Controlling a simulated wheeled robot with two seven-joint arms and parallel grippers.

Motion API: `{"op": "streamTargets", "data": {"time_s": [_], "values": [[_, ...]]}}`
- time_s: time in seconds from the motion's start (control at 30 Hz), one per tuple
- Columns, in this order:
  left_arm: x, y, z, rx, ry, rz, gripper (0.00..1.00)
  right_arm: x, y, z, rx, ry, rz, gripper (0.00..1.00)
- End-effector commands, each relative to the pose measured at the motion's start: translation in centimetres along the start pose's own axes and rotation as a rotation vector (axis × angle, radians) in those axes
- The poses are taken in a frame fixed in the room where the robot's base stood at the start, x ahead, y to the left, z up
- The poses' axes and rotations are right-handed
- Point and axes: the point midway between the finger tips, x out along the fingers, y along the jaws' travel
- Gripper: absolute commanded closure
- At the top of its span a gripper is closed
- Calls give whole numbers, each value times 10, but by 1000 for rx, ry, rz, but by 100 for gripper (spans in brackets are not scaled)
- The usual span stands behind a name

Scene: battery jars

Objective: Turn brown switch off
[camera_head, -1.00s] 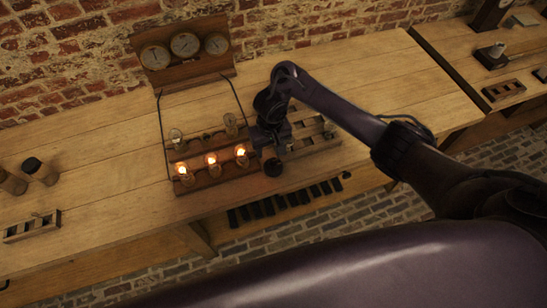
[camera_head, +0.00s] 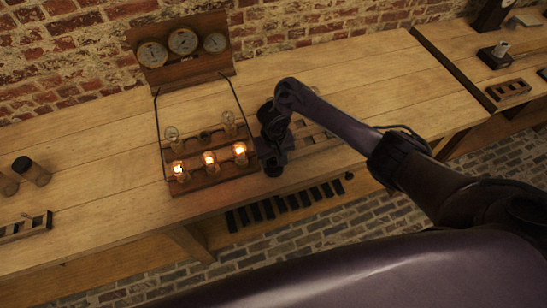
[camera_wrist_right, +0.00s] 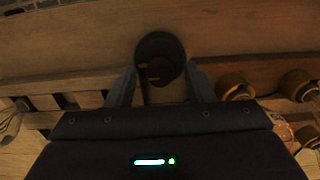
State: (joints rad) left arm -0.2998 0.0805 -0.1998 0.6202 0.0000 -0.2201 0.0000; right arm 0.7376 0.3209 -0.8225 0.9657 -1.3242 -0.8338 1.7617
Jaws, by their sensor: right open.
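Three bulbs (camera_head: 209,160) on the board glow. My left gripper is not in view.
Two clear unlit bulbs (camera_head: 171,134) stand behind the glowing ones. A wooden gauge panel (camera_head: 183,45) with cables stands at the wall. Dark jars (camera_head: 36,172) and a slotted holder (camera_head: 24,230) are at the left. The bench between (camera_head: 100,130) is clear.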

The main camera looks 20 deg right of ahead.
Motion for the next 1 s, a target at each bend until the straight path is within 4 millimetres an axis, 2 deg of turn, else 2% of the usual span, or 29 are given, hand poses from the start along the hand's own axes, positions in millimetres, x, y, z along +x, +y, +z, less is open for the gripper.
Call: {"op": "streamTargets", "data": {"time_s": [0.07,0.3,0.4,0.73,1.0], "values": [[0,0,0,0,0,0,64,0,0,0,0,0,0,55],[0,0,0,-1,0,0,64,0,0,0,0,0,0,86],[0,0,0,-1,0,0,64,0,0,0,0,0,0,97],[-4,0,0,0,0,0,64,-1,0,0,-54,0,1,97],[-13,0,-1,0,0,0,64,-2,0,0,-234,-1,2,97]]}}
